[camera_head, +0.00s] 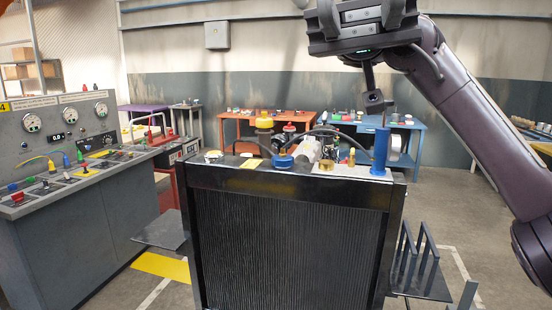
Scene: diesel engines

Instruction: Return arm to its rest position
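My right arm comes in from the right edge, and its dark gripper (374,100) points down above the right end of the black radiator-fronted engine unit (290,245). A blue cylinder (381,152) stands upright on the unit's top just below the gripper. A thin rod shows between the gripper's lower end and the cylinder; I cannot tell whether they touch. The fingers are seen edge-on, so their opening is unclear.
A control console (70,200) with gauges stands at the left. Yellow-capped parts (264,122), a blue cap (282,161) and hoses crowd the unit's top. An orange bench (270,120) and a blue bench (415,127) stand behind. A slotted rack (420,265) is at the unit's right.

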